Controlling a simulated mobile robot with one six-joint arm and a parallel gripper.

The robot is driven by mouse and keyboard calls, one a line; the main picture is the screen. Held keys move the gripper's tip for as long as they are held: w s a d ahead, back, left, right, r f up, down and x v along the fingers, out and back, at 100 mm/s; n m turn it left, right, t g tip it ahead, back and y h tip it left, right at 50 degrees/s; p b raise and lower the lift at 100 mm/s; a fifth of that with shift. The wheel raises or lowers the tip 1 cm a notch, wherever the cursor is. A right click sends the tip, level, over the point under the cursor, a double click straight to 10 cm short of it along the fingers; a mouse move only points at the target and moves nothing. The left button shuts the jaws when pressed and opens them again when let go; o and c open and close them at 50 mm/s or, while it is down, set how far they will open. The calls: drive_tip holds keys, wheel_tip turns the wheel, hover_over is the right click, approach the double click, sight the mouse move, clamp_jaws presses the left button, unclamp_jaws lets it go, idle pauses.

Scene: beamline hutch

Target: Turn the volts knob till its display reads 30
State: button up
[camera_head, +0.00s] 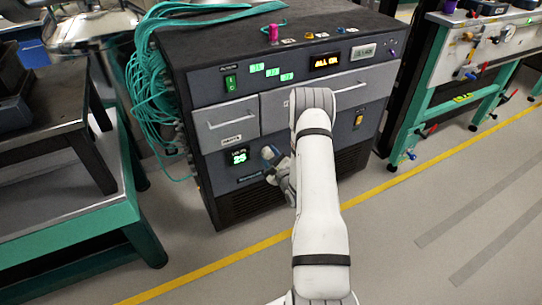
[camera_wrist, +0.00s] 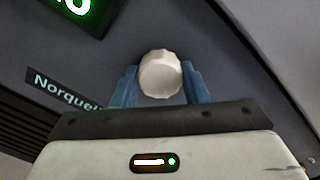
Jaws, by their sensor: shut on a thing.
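The volts display (camera_head: 238,156) is a small dark panel with green digits on the cabinet's front, and it seems to read 25 in the head view. Part of it shows at the top left of the wrist view (camera_wrist: 82,8), cut off by the frame edge. The volts knob (camera_wrist: 160,75) is white and round with a faceted rim. My gripper (camera_wrist: 157,80) is shut on the knob, with one blue finger on each side.
The dark cabinet (camera_head: 215,125) has drawers with bar handles, a green switch (camera_head: 230,83) and an amber display (camera_head: 326,62). Teal cables (camera_head: 150,80) hang at its left side. A green-framed bench (camera_head: 60,225) stands left. Open floor with a yellow line lies in front.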

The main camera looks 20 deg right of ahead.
drive_tip(key=shift+m, duration=0.5)
drive_tip(key=shift+f, duration=0.1)
drive_tip(key=o, duration=1)
drive_tip(key=shift+c, duration=0.2)
drive_tip(key=s+p, duration=0.1)
drive_tip(key=s, duration=0.6)
drive_tip(key=shift+s+d+p, duration=0.15)
drive_tip(key=shift+s+p, duration=0.15)
drive_tip(key=shift+s, duration=0.1)
